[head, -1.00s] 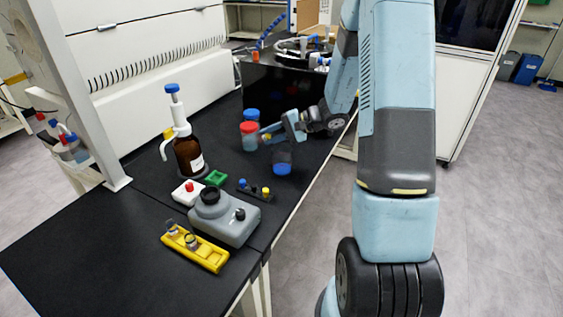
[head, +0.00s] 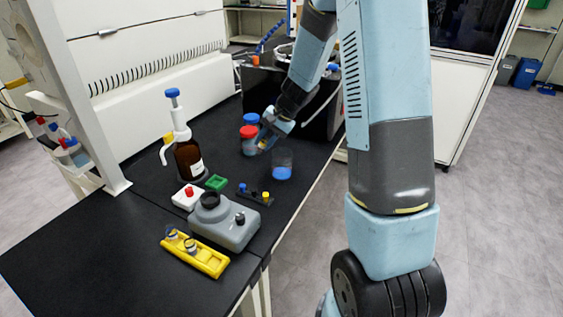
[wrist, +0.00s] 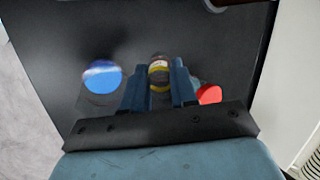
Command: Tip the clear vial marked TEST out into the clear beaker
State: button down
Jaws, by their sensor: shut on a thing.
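My gripper (head: 266,139) is over the bench, just right of the red-capped bottle and to the upper left of the clear beaker. In the wrist view my gripper (wrist: 159,88) is shut on a small vial (wrist: 158,72) with a yellow band, which sits between the two fingers. Its marking cannot be read. The clear beaker (head: 282,164) stands upright on the black bench with blue in its lower part. In the wrist view the beaker (wrist: 101,80) is left of the fingers, apart from the vial.
The red-capped bottle (head: 249,140) stands close beside my gripper, with a blue-capped one (head: 251,119) behind. A brown dispenser bottle (head: 188,158), a grey device (head: 226,225), a small dark rack (head: 256,194) and a yellow rack (head: 207,261) with vials are nearer. The front-left bench is clear.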

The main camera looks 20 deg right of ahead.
aim_at(259, 153)
jog(key=shift+w+a+f+g+h+b, duration=0.2)
jog(key=shift+a+f+h+b, duration=0.05)
jog(key=shift+a+f+h, duration=0.3)
jog(key=shift+w+a+f+g+h+b, duration=0.15)
jog(key=shift+a+f+g+h+b, duration=0.1)
jog(key=shift+a+f+h, duration=0.25)
jog(key=shift+w+a+f+g+h+b, duration=0.15)
jog(key=shift+w+a+g+h+b, duration=0.15)
jog(key=shift+a+h+b, duration=0.45)
jog(key=shift+w+a+f+g+h+b, duration=0.15)
jog(key=shift+a+g+h+b, duration=0.3)
jog(key=shift+h, duration=0.55)
jog(key=shift+w+a, duration=0.1)
jog(key=shift+a, duration=0.1)
